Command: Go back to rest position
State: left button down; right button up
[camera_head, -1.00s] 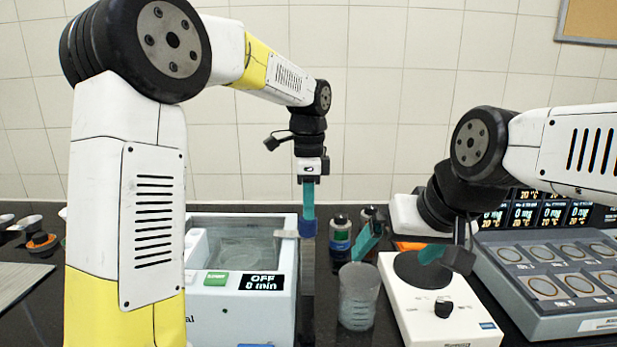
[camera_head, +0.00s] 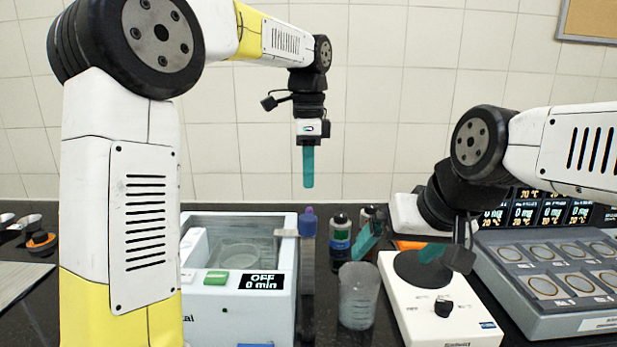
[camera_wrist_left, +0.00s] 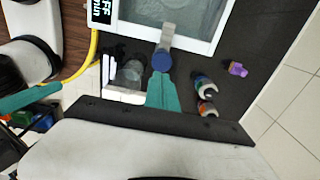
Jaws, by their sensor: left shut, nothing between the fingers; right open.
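A clear beaker (camera_head: 358,300) stands in front of small bottles (camera_head: 341,240). The white device with a knob (camera_head: 440,325) is under my right gripper, and a grey multi-well unit (camera_head: 545,275) stands right. Air above the bench is free around my left gripper.

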pick_arm(q)
jog(key=s+a+n+t+h, duration=0.1)
jog(key=s+a+n+t, duration=0.2)
jog(key=s+a+n, duration=0.55)
jog(key=s+a+f+n+t, duration=0.1)
jog(key=s+a+f+n, duration=0.1)
jog(key=s+a+n, duration=0.1)
jog(key=s+a+f+n+t+h, duration=0.1)
jog(key=s+a+f+n+t, duration=0.1)
jog(key=s+n, duration=0.4)
jog(key=s+a+f, duration=0.1)
jog(key=s, duration=0.1)
jog(key=shift+s+f, duration=0.25)
jog(key=shift+s, duration=0.05)
